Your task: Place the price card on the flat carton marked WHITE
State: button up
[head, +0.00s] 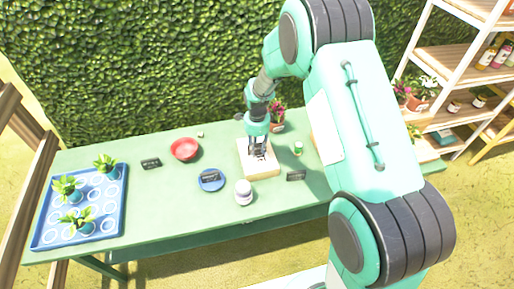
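My gripper (258,155) points down over a pale, low box (262,172) near the middle of the green table. Its dark fingers are too small to tell whether they are open or hold anything, or whether they touch the box. Small dark cards show in three places: one on a blue plate (212,187) left of the box, one card (296,175) right of the box, and one card (150,163) at the left. Their writing is too small to read, so I cannot tell which is the price card. No WHITE marking is legible, and my arm hides part of the table's right side.
A red bowl (185,149), a white jar (243,188) and a small jar (298,148) stand around the box. A flowering pot (277,116) is behind. A blue tray (46,236) with potted plants fills the left end. The table (155,207) is clear at front left.

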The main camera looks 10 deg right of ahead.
jog(key=shift+r, duration=0.15)
notch_tip(320, 180, up, 12)
jog(key=p, duration=0.2)
jog(key=shift+p, duration=0.4)
dwell(0.3)
dwell(0.5)
notch_tip(320, 180, up, 12)
jog(key=n+t, duration=0.1)
jog(key=n, duration=0.3)
send_over(257, 145)
jog(key=s, duration=0.5)
jog(key=s+d+r+n+t, duration=0.2)
jog(key=s+r+n, duration=0.2)
jog(key=s+r, duration=0.65)
jog(key=s+r+n+t, duration=0.1)
jog(key=s+r+n, duration=0.3)
jog(key=s, duration=0.7)
jog(key=s+r+n+t, duration=0.1)
jog(key=s+r+n, duration=0.3)
jog(key=s, duration=0.7)
jog(key=shift+s+d+n+t, duration=0.15)
jog(key=shift+d+n+t, duration=0.15)
jog(key=shift+n, duration=0.7)
